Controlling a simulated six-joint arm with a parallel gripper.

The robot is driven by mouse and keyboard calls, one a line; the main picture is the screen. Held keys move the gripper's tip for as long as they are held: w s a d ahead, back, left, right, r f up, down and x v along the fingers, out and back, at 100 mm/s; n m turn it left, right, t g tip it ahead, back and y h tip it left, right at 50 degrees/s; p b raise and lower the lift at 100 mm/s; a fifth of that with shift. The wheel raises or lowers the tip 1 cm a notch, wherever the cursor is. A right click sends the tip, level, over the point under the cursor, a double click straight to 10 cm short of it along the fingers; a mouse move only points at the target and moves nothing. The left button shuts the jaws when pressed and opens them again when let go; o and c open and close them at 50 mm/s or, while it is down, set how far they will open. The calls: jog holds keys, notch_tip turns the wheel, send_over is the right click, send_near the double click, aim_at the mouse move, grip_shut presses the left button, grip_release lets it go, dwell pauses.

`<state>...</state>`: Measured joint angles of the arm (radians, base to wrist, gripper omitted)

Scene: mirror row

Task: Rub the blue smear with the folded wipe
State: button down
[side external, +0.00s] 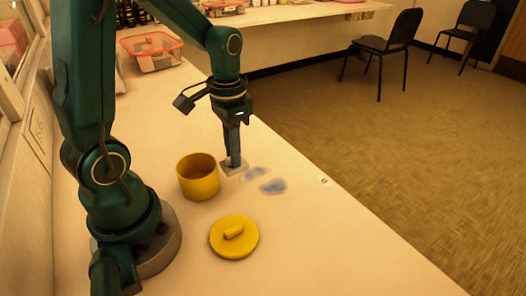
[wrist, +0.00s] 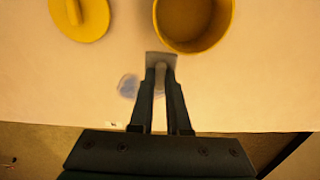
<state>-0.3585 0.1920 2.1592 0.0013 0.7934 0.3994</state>
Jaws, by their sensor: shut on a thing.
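My gripper (side external: 233,158) points straight down and is shut on the folded wipe (side external: 236,168), a small pale grey square. The wipe is at or just above the table top; I cannot tell if it touches. The blue smear (side external: 273,186) lies on the table to the right of the wipe, with a fainter patch (side external: 256,172) between them. In the wrist view the wipe (wrist: 152,58) shows at the tips of my gripper (wrist: 160,72). There the smear (wrist: 128,86) lies just left of the fingers, which may hide part of it.
A yellow open pot (side external: 198,178) stands close left of the wipe. Its yellow lid (side external: 234,238) lies flat nearer the camera. The table edge runs along the right, with a small white tag (side external: 324,181) near it. A clear box (side external: 152,52) stands at the back.

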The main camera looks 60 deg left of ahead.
jog(key=shift+r, duration=0.65)
jog(key=shift+r, duration=1.55)
